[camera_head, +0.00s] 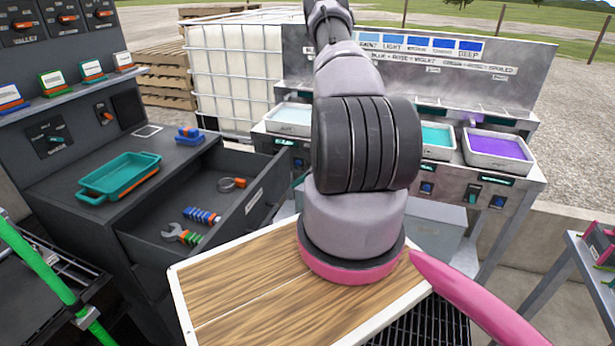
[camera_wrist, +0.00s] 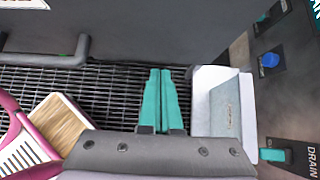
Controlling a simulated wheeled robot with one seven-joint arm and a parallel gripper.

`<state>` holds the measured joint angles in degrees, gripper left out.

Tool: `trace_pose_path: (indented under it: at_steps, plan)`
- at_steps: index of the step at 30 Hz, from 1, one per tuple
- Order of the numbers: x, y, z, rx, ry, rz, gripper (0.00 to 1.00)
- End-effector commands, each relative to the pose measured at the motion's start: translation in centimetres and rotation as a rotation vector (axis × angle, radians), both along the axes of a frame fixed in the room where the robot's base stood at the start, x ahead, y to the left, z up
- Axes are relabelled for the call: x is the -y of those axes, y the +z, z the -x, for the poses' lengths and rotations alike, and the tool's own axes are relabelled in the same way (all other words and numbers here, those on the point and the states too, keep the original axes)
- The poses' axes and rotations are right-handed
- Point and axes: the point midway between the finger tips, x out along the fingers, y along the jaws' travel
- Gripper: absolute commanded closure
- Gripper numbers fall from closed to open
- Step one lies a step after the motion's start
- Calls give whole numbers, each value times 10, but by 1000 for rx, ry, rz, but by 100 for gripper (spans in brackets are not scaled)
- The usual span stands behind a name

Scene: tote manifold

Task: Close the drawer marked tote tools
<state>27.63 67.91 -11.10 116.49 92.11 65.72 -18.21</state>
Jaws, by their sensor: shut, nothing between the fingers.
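An open dark drawer (camera_head: 190,190) sticks out of the dark cabinet at the left of the head view. It holds a wrench, blue clips and an orange ring. Its front carries a small pale label, too small to read. In the wrist view a dark panel (camera_wrist: 180,30) with a bar handle (camera_wrist: 60,58) fills the top, probably the drawer front; a corner of a label shows at top left. My gripper (camera_wrist: 160,72) has teal fingers, shut together and empty, apart from the handle and to its right.
A wood-topped board (camera_head: 240,290) with a white edge and a pink part lies in front. A grey box (camera_head: 435,225) stands right of my arm, over dark grating (camera_wrist: 105,90). A teal tray (camera_head: 120,178) sits on the cabinet. A bench with colored trays (camera_head: 498,148) stands behind.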

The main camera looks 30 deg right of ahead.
Motion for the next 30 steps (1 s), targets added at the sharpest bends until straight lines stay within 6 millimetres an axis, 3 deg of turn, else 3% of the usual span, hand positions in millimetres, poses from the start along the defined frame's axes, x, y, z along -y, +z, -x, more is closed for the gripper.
trace_pose_path:
  at_steps: [9, 24, 30]
  plan:
    - [-24, -2, -30, 0, 1, 0, 100]
    - [-27, -2, -34, 0, 0, 0, 100]
    - [-38, -1, -48, 2, 4, 1, 100]
